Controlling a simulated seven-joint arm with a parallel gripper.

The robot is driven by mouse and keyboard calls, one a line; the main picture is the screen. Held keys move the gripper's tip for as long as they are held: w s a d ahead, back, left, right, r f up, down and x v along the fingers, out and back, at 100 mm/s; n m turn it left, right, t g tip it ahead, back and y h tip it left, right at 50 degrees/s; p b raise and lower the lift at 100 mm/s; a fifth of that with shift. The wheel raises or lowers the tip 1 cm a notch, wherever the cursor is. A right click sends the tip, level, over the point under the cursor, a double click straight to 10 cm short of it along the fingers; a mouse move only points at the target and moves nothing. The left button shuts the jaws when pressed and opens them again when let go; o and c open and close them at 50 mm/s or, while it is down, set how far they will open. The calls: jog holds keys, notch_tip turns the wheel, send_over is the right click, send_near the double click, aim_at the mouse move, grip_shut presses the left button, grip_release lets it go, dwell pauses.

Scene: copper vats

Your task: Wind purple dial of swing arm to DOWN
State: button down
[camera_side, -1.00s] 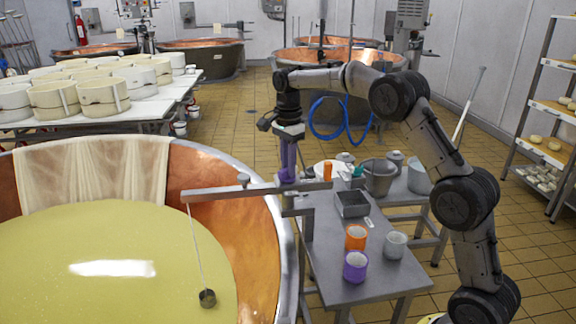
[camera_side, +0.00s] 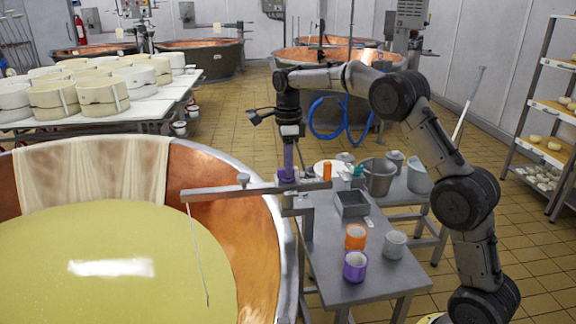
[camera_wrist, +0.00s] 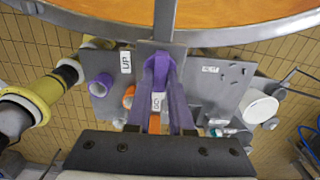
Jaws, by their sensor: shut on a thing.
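The purple dial (camera_side: 287,178) sits on the swing arm (camera_side: 235,190), near the rim of the copper vat (camera_side: 262,225). My gripper (camera_side: 289,170) points straight down from above and is shut on the dial. In the wrist view my gripper's purple fingers (camera_wrist: 161,65) meet near the grey bar and hide most of the dial. An UP label (camera_wrist: 125,62) lies left of the fingers. A label partly reading DO (camera_wrist: 157,102) shows between them. A thin rod (camera_side: 199,255) hangs from the swing arm's left end into the yellow-green liquid (camera_side: 100,240); no weight shows at its lower end.
Pale cloth (camera_side: 95,180) hangs over the vat's far wall.

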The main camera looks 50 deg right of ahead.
jog(key=shift+r, duration=0.1)
jog(key=c, duration=0.8)
grip_release()
notch_tip(320, 180, up, 14)
dwell(0.4)
